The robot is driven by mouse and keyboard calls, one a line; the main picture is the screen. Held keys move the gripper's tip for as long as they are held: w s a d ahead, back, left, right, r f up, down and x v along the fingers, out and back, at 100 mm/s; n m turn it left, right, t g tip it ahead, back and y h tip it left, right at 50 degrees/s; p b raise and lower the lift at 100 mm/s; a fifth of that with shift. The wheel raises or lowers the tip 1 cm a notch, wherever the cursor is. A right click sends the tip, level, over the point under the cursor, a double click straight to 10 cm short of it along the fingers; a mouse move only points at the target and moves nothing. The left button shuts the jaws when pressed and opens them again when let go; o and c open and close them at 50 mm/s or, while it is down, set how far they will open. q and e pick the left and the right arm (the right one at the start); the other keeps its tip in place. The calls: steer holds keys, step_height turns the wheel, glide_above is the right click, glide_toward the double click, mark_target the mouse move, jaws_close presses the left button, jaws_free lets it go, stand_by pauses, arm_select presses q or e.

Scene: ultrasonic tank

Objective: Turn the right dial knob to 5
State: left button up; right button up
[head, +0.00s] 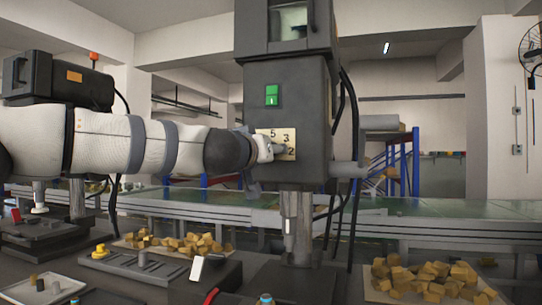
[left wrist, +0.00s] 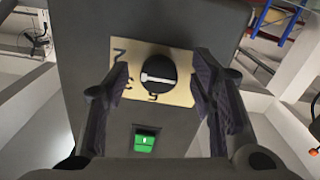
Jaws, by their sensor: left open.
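The dial plate (head: 286,134) is cream with dark digits, on the front of a dark grey machine head. A 5 and a 2 are readable on it in the head view. The black round dial knob (left wrist: 157,68) with a white bar shows in the left wrist view; the bar lies nearly level there. My left gripper (head: 266,149) is at the plate and hides part of it. In the left wrist view my left gripper (left wrist: 160,78) is open, with one finger on each side of the knob and gaps between. My right gripper is not in view.
A green button (head: 271,95) is above the plate on the machine head. Dark cables hang at its right side. Trays of wooden blocks (head: 425,278) stand on the dark bench below, and a conveyor (head: 450,225) runs behind.

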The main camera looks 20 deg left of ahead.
arm_select(q)
steer(key=shift+w+r, duration=0.3)
steer(key=shift+w, duration=0.35)
steer(key=c, duration=1.1)
steer(key=shift+c, duration=0.2)
